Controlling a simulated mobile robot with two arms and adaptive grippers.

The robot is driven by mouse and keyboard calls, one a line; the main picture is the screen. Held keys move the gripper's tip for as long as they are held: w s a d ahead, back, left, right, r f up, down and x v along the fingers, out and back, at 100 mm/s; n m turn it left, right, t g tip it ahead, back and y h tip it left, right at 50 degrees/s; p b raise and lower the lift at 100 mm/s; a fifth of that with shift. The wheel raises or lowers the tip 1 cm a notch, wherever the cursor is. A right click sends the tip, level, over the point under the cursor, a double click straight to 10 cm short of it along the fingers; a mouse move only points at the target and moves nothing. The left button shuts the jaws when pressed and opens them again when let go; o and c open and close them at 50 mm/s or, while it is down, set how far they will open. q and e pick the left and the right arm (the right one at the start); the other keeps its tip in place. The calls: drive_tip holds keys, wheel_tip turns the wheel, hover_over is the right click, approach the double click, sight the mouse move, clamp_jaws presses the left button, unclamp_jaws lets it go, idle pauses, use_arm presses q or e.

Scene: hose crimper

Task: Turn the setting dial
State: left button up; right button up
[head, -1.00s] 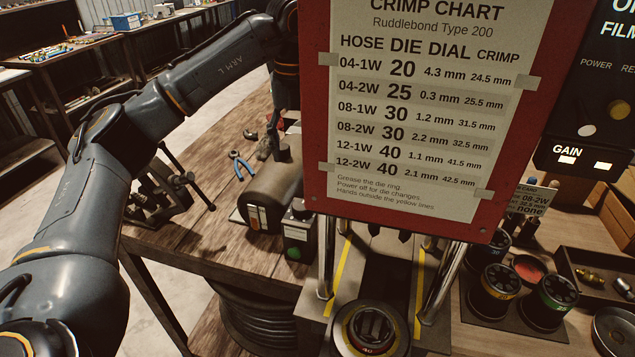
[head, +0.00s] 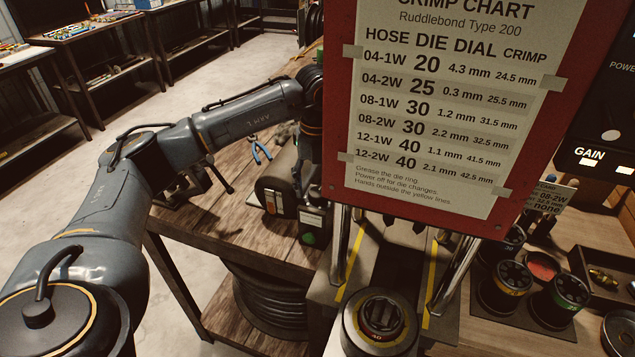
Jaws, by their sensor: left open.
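The crimp chart (head: 440,110) hangs on a red board in front of me, with hose, die, dial and crimp columns. I cannot make out the setting dial; the board and my left arm cover part of the machine. A small dark box (head: 314,222) with a green button (head: 309,239) stands beside the crimper. My left arm reaches in from the left, its wrist partly behind the board's left edge. My left gripper (head: 303,178) points down just above this box, open, small and dark, partly hidden. My right gripper is not in view.
The crimper's die ring (head: 380,317), marked 40, lies below the board between chrome posts and yellow lines. Dies with coloured labels (head: 512,277) and a tray of fittings (head: 605,275) are at right. Blue-handled pliers (head: 261,150) lie on the wooden bench (head: 200,225).

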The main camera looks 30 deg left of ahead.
use_arm(q)
drive_tip(key=shift+f, duration=0.4)
drive_tip(key=c, duration=1.2)
drive_tip(key=shift+n, duration=0.3)
